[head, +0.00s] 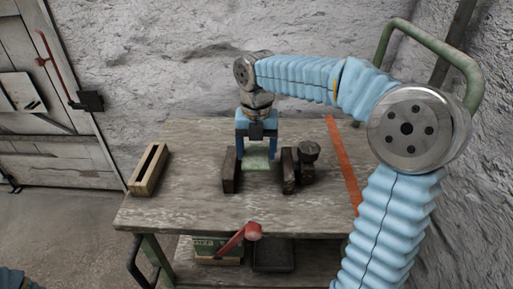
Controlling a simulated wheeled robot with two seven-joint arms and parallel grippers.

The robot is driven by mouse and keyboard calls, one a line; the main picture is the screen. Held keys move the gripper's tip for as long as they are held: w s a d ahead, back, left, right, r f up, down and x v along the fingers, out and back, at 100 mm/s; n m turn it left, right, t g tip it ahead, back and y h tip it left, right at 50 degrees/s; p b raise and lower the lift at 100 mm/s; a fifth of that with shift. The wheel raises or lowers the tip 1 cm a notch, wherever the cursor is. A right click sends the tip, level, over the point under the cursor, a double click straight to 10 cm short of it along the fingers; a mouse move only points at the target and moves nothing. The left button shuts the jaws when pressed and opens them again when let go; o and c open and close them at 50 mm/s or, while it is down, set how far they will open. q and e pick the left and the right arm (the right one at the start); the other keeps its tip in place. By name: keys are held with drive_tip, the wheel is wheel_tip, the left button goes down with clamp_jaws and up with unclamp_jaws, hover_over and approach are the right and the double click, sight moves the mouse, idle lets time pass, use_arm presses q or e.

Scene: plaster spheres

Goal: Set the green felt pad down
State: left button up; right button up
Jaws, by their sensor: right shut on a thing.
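The green felt pad (257,160) is a small pale green piece above or on the worktable (190,195), in the gap between dark blocks. My right gripper (257,143) points down over this gap and is shut on the pad. I cannot tell whether the pad touches the tabletop. Its upper part is partly hidden by the fingers. My left gripper is not in view.
A dark block (231,171) stands left of the pad, another (289,170) right of it, beside a knobbed dark piece (308,160). A slotted wooden block (148,170) sits at the table's left; an orange strip (345,165) lies right. A red handle (238,240) shows at the front.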

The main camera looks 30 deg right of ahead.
sight(256, 175)
drive_tip(key=shift+f+b, duration=1.9)
drive_tip(key=shift+f, duration=1.3)
drive_tip(key=o, duration=1)
drive_tip(key=shift+o, duration=0.2)
drive_tip(key=shift+a+r, duration=0.1)
drive_tip(key=shift+r, duration=0.05)
wheel_tip(256, 175, up, 4)
drive_tip(key=p, duration=0.4)
drive_tip(key=shift+w, duration=0.1)
idle(0.4)
